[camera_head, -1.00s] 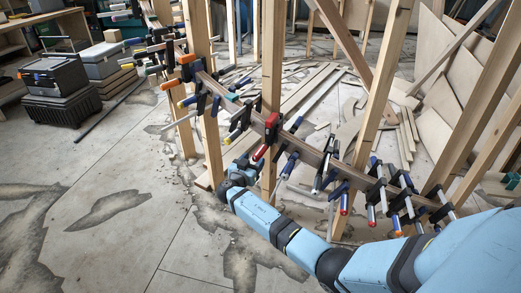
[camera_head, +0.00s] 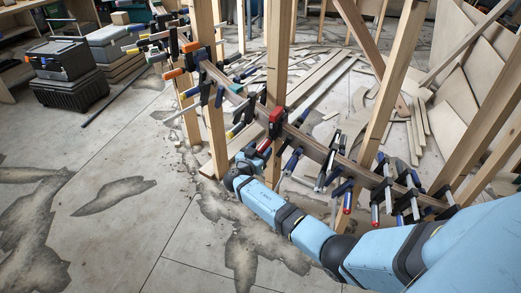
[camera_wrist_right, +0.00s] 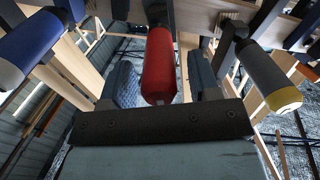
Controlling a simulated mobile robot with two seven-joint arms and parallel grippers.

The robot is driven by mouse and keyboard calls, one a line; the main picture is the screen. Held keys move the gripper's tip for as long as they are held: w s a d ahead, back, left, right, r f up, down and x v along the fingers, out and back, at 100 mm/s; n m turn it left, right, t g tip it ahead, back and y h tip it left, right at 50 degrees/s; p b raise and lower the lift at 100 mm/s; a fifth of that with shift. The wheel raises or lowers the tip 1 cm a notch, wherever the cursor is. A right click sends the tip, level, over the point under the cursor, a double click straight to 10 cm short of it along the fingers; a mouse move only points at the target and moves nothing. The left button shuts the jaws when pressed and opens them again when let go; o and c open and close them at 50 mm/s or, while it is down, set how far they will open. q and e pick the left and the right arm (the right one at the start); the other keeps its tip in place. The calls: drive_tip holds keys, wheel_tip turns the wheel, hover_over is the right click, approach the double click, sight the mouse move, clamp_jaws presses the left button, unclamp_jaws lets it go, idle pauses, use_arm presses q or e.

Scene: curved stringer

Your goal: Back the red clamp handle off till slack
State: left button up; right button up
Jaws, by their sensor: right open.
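The red clamp handle (camera_wrist_right: 159,68) fills the middle of the right wrist view, pointing toward the camera. In the head view the red handle (camera_head: 265,146) hangs below a red-and-black clamp (camera_head: 276,117) on the curved stringer (camera_head: 312,148). My right gripper (camera_wrist_right: 160,72) is open, with one finger on each side of the handle. Gaps show between the handle and both fingers. In the head view my right gripper (camera_head: 250,160) is small, just left of the handle and partly hidden by my wrist. My left gripper is in neither view.
A blue clamp handle (camera_wrist_right: 36,47) and a grey, yellow-tipped one (camera_wrist_right: 268,76) flank my right gripper. Several more clamps line the stringer. A wooden post (camera_head: 277,60) stands right behind the red clamp.

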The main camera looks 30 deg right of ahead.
drive_tip(key=c, duration=0.9)
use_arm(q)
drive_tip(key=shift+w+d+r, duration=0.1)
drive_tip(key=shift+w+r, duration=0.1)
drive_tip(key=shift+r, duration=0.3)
use_arm(e)
drive_tip(key=shift+c, duration=0.2)
